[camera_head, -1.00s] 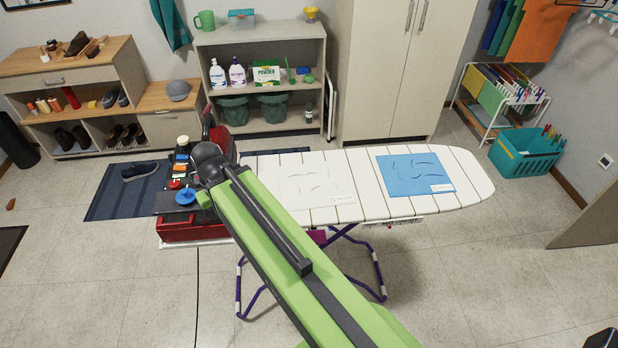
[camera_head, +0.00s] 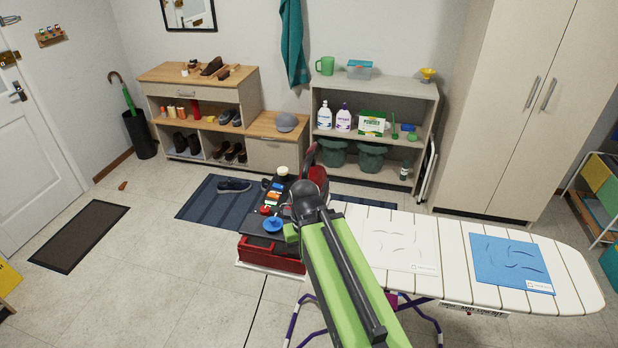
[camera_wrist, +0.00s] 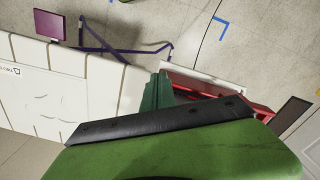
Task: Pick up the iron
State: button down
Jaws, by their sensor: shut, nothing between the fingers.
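A dark red object with a raised curved handle, apparently the iron (camera_head: 318,174), stands at the left end of the ironing board (camera_head: 448,262) in the head view. My arm's dark wrist hides its lower part. My gripper shows in the wrist view as dark green fingers (camera_wrist: 159,80), shut and empty, close to the board's edge and a red box. In the head view my wrist and arm mostly hide the gripper. I cannot tell the exact gap between gripper and iron. The iron is not clearly seen in the wrist view.
A red toolbox (camera_head: 272,257) with small items on top stands left of my wrist. A shelf (camera_head: 375,88) and cabinet (camera_head: 500,110) stand behind. The floor (camera_head: 170,270) at left is mostly free.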

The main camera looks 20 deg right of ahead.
aim_at(317, 174)
jog(key=u, duration=1.5)
jog(key=i, duration=1.95)
jog(key=z, duration=1.3)
